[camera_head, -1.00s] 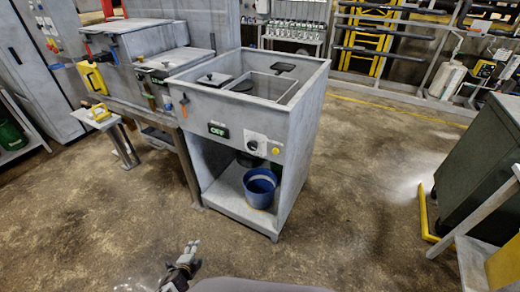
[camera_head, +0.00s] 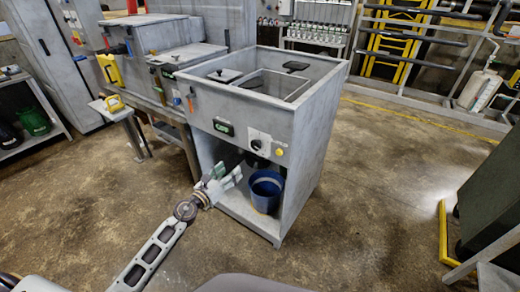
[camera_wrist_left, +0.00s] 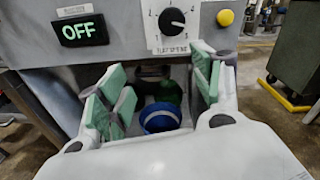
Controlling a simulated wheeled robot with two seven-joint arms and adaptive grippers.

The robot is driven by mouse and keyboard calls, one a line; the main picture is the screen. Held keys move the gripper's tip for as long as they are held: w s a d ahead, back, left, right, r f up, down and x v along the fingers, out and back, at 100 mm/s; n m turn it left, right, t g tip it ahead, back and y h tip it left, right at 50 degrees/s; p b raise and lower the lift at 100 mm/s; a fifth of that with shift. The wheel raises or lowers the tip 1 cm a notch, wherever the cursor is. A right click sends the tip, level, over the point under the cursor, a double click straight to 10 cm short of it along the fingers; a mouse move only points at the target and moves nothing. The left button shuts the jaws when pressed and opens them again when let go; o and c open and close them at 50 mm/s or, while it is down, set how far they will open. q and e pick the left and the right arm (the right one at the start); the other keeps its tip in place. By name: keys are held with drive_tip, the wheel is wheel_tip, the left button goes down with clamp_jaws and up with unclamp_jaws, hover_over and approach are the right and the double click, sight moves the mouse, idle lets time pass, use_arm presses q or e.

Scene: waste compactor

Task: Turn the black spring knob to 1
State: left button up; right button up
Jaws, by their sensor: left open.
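The black knob (camera_head: 256,145) sits on a white dial plate on the front panel of the grey compactor cabinet. In the left wrist view the knob (camera_wrist_left: 173,21) is at the top centre, with numbers around it; its exact setting is hard to read. My left gripper (camera_head: 231,175) is in front of the cabinet's open lower bay, below the knob and apart from it. In the wrist view its green-padded fingers (camera_wrist_left: 160,90) are spread wide with nothing between them. My right gripper is not in view.
A yellow button (camera_head: 279,152) is right of the knob, and a green-lit OFF display (camera_head: 223,127) is left of it. A blue bucket (camera_head: 266,190) stands in the lower bay. Floor is clear in front; a dark green cabinet (camera_head: 492,205) stands at right.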

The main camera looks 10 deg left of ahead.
use_arm(q)
drive_tip(key=d+r+m, duration=0.1)
drive_tip(key=d+r+m+h, duration=0.1)
drive_tip(key=r+m, duration=0.1)
drive_tip(key=shift+w+r, duration=0.15)
drive_tip(key=shift+w, duration=0.05)
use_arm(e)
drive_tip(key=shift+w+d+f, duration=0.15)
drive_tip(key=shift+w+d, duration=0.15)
use_arm(q)
drive_tip(key=shift+w+d, duration=0.1)
drive_tip(key=shift+w, duration=0.1)
approach(255, 147)
drive_tip(key=shift+x, duration=4.3)
drive_tip(key=shift+w+d+b, duration=0.15)
drive_tip(key=shift+w+b, duration=0.15)
drive_tip(key=shift+w, duration=0.15)
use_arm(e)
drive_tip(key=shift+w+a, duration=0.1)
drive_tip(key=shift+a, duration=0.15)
